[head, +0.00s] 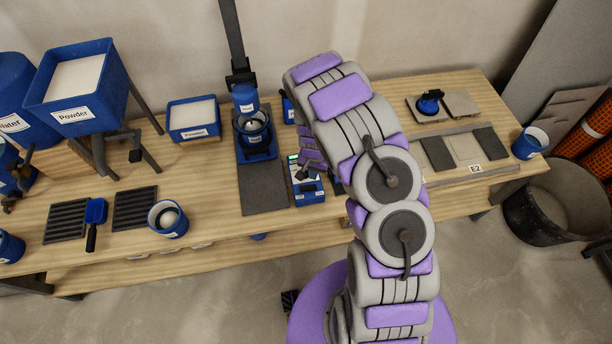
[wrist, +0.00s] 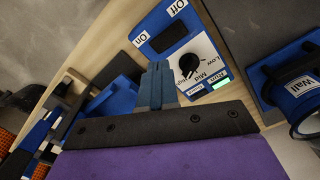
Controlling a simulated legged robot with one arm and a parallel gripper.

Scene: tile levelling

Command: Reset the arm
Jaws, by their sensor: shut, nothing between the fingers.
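My arm (head: 378,190) rises from the bottom of the head view and bends over the wooden workbench. My gripper (wrist: 158,85) shows in the wrist view with its grey-blue fingers shut together and nothing between them. It is close to a blue control box (wrist: 192,62) with a black knob, a switch marked On and Off, and a small green display. In the head view the control box (head: 308,192) stands near the bench's front edge, and the gripper is partly hidden behind my arm. I cannot tell whether the fingers touch the box.
A mixer (head: 254,130) with a blue cup stands left of the box. Powder bins (head: 78,85) and a blue cup (head: 167,220) are further left. Tiles (head: 466,150) and another blue cup (head: 529,143) are at right. A black bucket (head: 556,212) stands beyond the bench's right end.

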